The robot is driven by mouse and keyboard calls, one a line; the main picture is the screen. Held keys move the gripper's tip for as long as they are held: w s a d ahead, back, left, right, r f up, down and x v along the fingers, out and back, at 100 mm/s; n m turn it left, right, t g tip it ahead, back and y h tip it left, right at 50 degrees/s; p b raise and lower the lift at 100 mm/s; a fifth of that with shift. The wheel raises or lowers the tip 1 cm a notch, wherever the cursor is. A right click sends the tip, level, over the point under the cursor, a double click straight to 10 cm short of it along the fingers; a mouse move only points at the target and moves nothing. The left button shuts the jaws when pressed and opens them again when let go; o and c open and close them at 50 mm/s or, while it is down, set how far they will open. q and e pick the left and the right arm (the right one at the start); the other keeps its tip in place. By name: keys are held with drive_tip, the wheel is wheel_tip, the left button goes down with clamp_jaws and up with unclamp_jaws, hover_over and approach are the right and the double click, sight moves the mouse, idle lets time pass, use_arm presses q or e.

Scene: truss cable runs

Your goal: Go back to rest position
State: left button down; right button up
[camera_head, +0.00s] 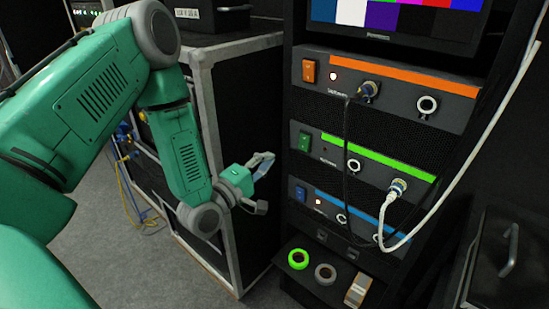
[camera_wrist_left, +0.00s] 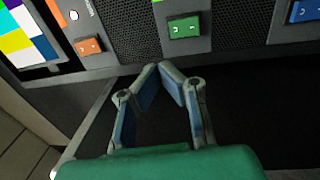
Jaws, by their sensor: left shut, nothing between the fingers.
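My left arm comes in from the left in the head view. Its gripper (camera_head: 262,163) hangs in the air in front of the dark case side, just left of the equipment rack. The same gripper (camera_wrist_left: 159,72) shows in the left wrist view, its fingertips close together with nothing held between them. The fingers point toward the rack's panels without visibly touching them. My right gripper is in neither view.
The rack carries orange (camera_head: 415,76), green (camera_head: 380,155) and blue (camera_head: 345,205) striped panels. A black cable and a white cable (camera_head: 470,165) hang in front. Tape rolls (camera_head: 298,259) lie on a low shelf. A metal-edged case (camera_head: 205,100) stands left of the rack.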

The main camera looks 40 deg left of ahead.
use_arm(q)
drive_tip(key=s+d+f+m+g+b, duration=0.1)
drive_tip(key=s+d+f+m+g, duration=0.35)
drive_tip(key=f, duration=0.45)
drive_tip(key=s+d+f+m+g+b, duration=0.1)
drive_tip(key=s+d+f+m+g, duration=0.3)
drive_tip(key=f, duration=0.5)
drive_tip(key=s+f+m+g, duration=0.4)
drive_tip(key=s+g, duration=0.1)
drive_tip(key=s, duration=0.6)
drive_tip(key=s+f+m+g+y, duration=0.1)
drive_tip(key=s+f+m+g, duration=0.4)
drive_tip(key=s, duration=0.6)
drive_tip(key=shift+s+y+b, duration=0.2)
drive_tip(key=shift+y+b, duration=0.1)
drive_tip(key=shift+b, duration=0.15)
drive_tip(key=shift+w+d, duration=0.1)
drive_tip(key=shift+w, duration=0.05)
